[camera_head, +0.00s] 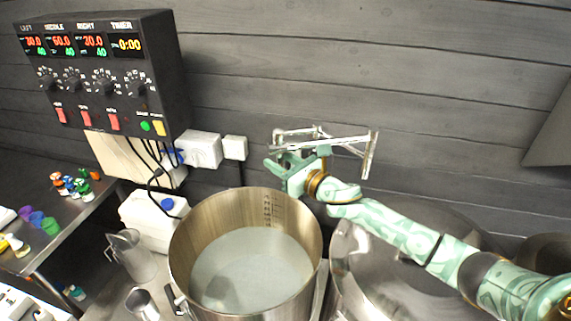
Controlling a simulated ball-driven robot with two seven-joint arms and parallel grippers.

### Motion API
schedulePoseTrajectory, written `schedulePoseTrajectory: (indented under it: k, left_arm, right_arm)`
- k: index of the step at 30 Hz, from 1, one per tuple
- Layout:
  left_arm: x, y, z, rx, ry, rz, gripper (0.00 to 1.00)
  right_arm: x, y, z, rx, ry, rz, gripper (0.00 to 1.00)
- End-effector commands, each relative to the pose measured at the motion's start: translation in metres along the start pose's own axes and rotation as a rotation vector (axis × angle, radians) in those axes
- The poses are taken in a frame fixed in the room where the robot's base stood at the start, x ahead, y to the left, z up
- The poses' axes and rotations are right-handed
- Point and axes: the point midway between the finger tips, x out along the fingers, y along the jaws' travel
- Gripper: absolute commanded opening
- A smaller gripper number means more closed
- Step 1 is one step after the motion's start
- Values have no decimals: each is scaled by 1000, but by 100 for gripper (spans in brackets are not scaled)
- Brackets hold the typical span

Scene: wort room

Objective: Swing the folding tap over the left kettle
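The folding tap (345,140) is a silvery jointed pipe against the dark plank wall, above and behind the kettles. The left kettle (182,232) is a wide open steel pot with cloudy pale liquid. My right arm reaches in from the right across the middle kettle (350,262). My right gripper (284,166) is at the tap's left part, just below its pipes. Whether its fingers touch or grip the tap cannot be told. My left gripper is not in view.
A black control box (100,80) with displays and knobs hangs on the wall at the upper left. A metal jug (130,255) and a small steel cup (142,304) stand left of the left kettle. A side table (75,222) holds small coloured items.

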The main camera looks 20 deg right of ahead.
Motion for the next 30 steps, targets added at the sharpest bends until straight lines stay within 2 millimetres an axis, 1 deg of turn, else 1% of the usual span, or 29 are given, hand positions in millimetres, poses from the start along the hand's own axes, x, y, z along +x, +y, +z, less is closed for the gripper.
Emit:
schedulePoseTrajectory:
  k: [2,5,8,12,15,18,21,24,30]
  left_arm:
    - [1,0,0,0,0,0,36]
    - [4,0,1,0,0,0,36]
    - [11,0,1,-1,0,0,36]
    - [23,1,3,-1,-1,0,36]
    - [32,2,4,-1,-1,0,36]
    - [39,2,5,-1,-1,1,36]
    - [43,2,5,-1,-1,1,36]
    - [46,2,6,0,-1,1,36]
    - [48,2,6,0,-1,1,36]
  right_arm:
    - [-4,0,-1,-1,0,0,39]
    - [-18,-1,-2,-2,2,0,39]
    - [-41,-1,-4,-3,3,0,39]
    - [-82,0,-7,-3,6,3,39]
    - [-110,0,-7,-4,6,2,39]
    - [-130,0,-6,-1,5,1,39]
    - [-145,0,-5,0,4,0,39]
    - [-155,0,-3,1,3,0,39]
    - [-163,0,-1,-1,1,0,39]
